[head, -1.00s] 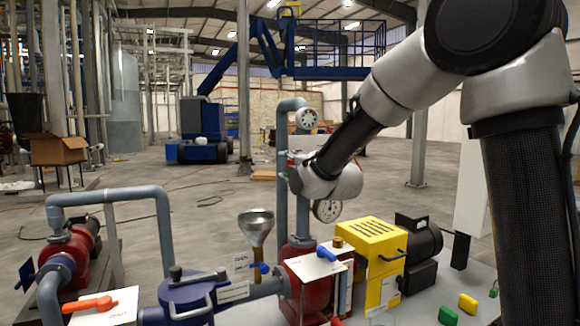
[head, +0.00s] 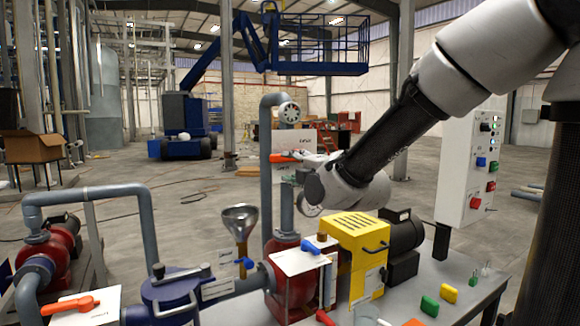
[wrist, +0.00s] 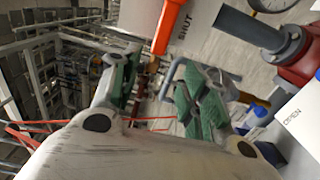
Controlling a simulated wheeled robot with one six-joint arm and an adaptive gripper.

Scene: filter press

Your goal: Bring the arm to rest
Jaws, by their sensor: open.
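My arm reaches in from the upper right of the head view, its wrist bent above the yellow pump unit (head: 358,240). My gripper (wrist: 162,92) shows in the wrist view with its two green-padded fingers spread apart and nothing held between them. In the head view it is mostly hidden behind the wrist link. An orange lever (wrist: 169,26) beside a plate marked SHUT (wrist: 200,35) is beyond the fingers at the top of the wrist view. In the head view an orange lever (head: 284,158) on the upright pipe is left of my wrist.
A white control box (head: 468,165) with coloured buttons stands right of my arm. A steel funnel (head: 240,218), blue vessel (head: 176,298) and red pump body (head: 290,290) crowd the bench below. Small green and yellow blocks lie on the grey bench top (head: 455,275). Open floor lies behind.

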